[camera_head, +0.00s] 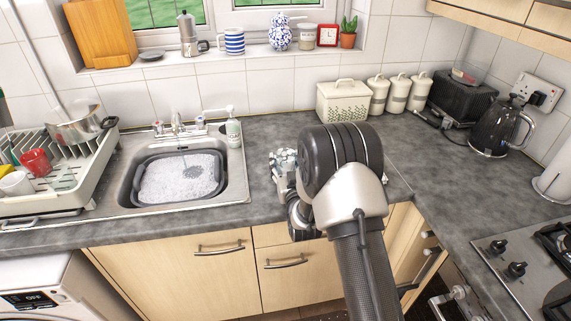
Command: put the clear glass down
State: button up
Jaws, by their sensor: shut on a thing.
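My gripper (283,162) is over the grey worktop (256,131) to the right of the sink, mostly hidden behind my own wrist and arm. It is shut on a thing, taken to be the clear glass. I cannot make out the glass itself, as my arm covers that area. How high the gripper is above the worktop cannot be told.
The sink's grey basin (180,178) holds soapy water. A dish rack (50,172) with a pan stands left of it. A cream bread bin (343,101) and several canisters stand at the back. The worktop right of my arm is clear, before the kettle (500,128) and hob (520,270).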

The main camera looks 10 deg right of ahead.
jog(key=shift+f, duration=0.1)
jog(key=o, duration=1.3)
jog(key=shift+o, duration=0.2)
